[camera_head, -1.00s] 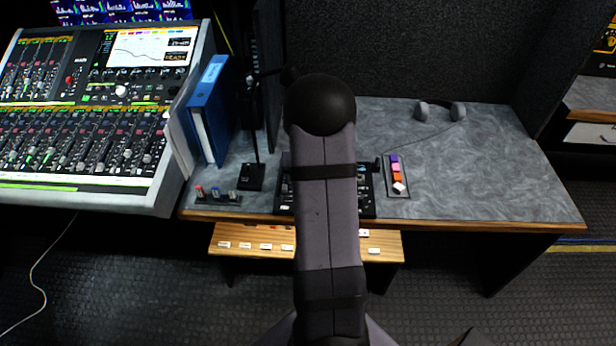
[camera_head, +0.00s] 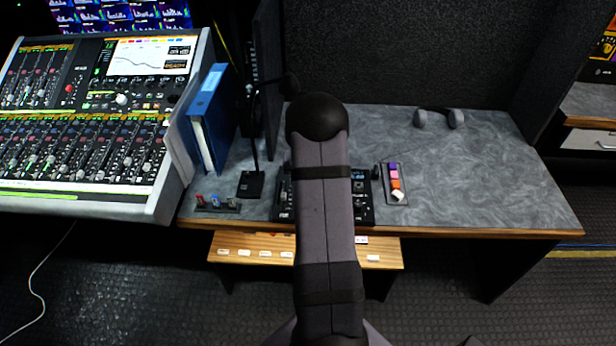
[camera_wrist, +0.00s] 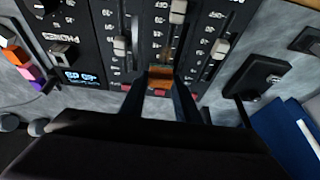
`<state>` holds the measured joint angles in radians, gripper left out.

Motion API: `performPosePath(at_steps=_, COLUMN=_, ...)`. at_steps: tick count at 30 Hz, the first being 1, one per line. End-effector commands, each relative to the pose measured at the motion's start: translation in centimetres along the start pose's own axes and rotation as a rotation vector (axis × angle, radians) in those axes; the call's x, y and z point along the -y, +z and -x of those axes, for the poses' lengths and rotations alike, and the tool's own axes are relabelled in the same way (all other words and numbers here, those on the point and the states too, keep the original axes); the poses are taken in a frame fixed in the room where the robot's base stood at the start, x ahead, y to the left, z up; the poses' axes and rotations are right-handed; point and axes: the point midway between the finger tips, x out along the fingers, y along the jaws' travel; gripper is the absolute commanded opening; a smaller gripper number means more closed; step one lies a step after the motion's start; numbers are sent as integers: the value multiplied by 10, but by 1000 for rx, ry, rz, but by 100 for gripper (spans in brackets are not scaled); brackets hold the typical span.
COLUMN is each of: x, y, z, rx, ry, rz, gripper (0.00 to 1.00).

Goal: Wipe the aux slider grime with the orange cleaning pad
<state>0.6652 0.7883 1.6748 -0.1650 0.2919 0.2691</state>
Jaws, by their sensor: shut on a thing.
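In the wrist view, my gripper (camera_wrist: 160,84) is shut on the orange cleaning pad (camera_wrist: 160,76), which shows as a small orange-brown block between the two fingertips. The pad is at the lower end of the middle slider slot on the black fader panel (camera_wrist: 100,52). I cannot tell whether it touches the panel. A faint brownish smear (camera_wrist: 170,48) shows along that slot, just beyond the pad. Slider knobs stand on both sides. In the head view, my arm hides the gripper, the pad and the middle of the panel (camera_head: 364,205).
A tray (camera_head: 404,170) with purple, pink, orange and white blocks lies right of the panel. A black microphone base (camera_head: 251,184), a blue binder (camera_head: 208,110) and a small holder (camera_head: 217,207) stand left. Headphones (camera_head: 456,118) lie at the back. The right tabletop is clear.

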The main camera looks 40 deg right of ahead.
Motion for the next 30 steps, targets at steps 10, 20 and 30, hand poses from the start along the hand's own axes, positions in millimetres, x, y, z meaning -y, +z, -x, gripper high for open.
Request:
performPosePath(at_steps=10, x=0, y=32, z=11, rx=3, ry=1, rz=2, gripper=4)
performPosePath(at_steps=20, x=0, y=39, z=39, rx=-4, ry=-1, rz=-2, gripper=4)
performPosePath(at_steps=30, x=0, y=28, z=68, rx=0, ry=-1, rz=1, gripper=4)
